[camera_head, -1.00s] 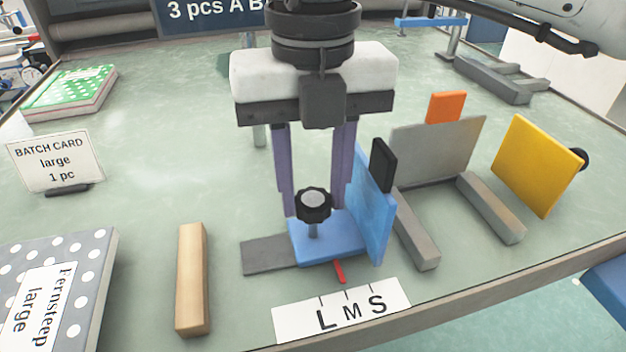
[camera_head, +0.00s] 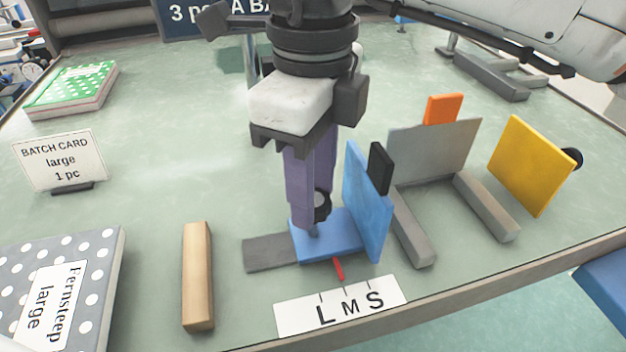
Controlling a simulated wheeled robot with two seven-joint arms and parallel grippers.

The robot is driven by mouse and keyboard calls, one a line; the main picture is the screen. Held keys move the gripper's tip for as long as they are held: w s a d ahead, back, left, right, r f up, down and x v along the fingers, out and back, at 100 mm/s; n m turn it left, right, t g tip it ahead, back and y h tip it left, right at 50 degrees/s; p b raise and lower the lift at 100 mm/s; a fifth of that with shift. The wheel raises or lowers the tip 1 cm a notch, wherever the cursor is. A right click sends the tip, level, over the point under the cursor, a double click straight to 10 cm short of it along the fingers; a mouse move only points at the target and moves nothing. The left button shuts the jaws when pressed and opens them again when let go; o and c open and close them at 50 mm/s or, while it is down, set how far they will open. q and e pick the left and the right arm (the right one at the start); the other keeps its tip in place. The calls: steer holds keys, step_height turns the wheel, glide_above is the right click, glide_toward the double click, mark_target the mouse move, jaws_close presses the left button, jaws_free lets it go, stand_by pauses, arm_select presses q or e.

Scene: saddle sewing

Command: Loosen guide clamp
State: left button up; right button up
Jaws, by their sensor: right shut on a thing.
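The guide clamp's black knob (camera_head: 322,205) stands on a blue guide block (camera_head: 341,236). My right gripper (camera_head: 313,208) points down over the block and is shut on the knob, its purple fingers hiding most of it. The blue guide has an upright plate (camera_head: 367,205) at its right and sits on a grey rail (camera_head: 270,253). A red pointer (camera_head: 338,268) at its front edge points to a white L M S scale (camera_head: 340,305), near the M mark. My left gripper is not in view.
A wooden bar (camera_head: 197,280) lies to the left. A grey polka-dot pack (camera_head: 97,290) and batch card (camera_head: 60,160) are further left. Grey brackets (camera_head: 435,150), an orange block (camera_head: 443,109) and a yellow plate (camera_head: 535,165) stand to the right. The table's middle left is clear.

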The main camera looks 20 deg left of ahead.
steer(key=n, duration=0.3)
steer(key=shift+r+n, duration=0.1)
steer(key=shift+n, duration=0.3)
steer(key=shift+n+p, duration=0.5)
steer(key=shift+n, duration=1.4)
steer(key=o, duration=1.1)
steer(key=shift+c, duration=0.2)
step_height(320, 180, up, 10)
